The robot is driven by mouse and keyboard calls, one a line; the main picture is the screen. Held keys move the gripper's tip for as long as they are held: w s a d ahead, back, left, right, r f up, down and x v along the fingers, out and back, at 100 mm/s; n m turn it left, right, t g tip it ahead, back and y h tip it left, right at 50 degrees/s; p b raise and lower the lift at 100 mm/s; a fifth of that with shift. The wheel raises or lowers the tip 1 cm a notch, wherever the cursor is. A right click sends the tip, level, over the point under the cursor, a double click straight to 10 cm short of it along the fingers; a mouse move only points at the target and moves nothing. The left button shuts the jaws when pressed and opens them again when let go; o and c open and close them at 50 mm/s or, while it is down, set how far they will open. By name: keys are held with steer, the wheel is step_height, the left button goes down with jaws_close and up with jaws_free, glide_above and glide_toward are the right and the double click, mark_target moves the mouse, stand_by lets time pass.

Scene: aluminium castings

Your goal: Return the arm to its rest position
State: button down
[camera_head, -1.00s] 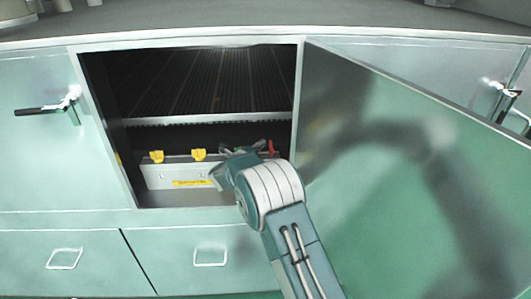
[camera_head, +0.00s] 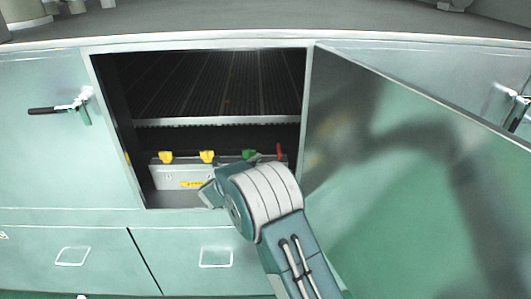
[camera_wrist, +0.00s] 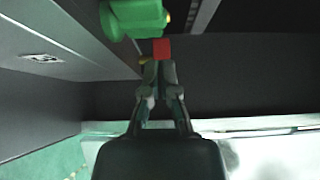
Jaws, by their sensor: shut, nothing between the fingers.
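My arm (camera_head: 262,195) reaches up from the bottom of the head view to the front of an open cabinet. My gripper is hidden behind the arm's own links there. In the wrist view my gripper (camera_wrist: 158,68) has its fingertips together with nothing held. A red part (camera_wrist: 161,47) shows just past the fingertips, and a green part (camera_wrist: 137,18) lies beyond to the upper left. Whether the fingertips touch the red part I cannot tell.
The cabinet's lower compartment holds a grey box (camera_head: 175,178) with yellow (camera_head: 207,156), green (camera_head: 249,154) and red (camera_head: 279,151) parts on top. A ribbed shelf (camera_head: 215,122) lies above. The open door (camera_head: 400,190) stands close on the right.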

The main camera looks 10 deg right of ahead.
steer(key=v, duration=0.4)
step_height(320, 180, up, 11)
steer(key=n+t+y, duration=0.2)
steer(key=n+y, duration=0.5)
steer(key=s+d+r+n+g+y, duration=0.1)
steer(key=s+d+r+n+y, duration=0.1)
steer(key=s+r+n+y, duration=0.6)
steer(key=s+d+f+n+g+h, duration=0.1)
steer(key=s+d+f+n+g, duration=0.1)
steer(key=s, duration=0.9)
steer(key=s+d+f+n+g+h, duration=0.1)
steer(key=s+d+f+n+g, duration=0.2)
steer(key=s, duration=0.8)
steer(key=s+d+f+n+g+h, duration=0.1)
steer(key=s+d+f+n+g, duration=0.1)
steer(key=s+d+n, duration=0.4)
steer(key=s+g, duration=0.1)
steer(key=s, duration=0.4)
steer(key=shift+f+g, duration=0.25)
steer(key=shift+g, duration=0.15)
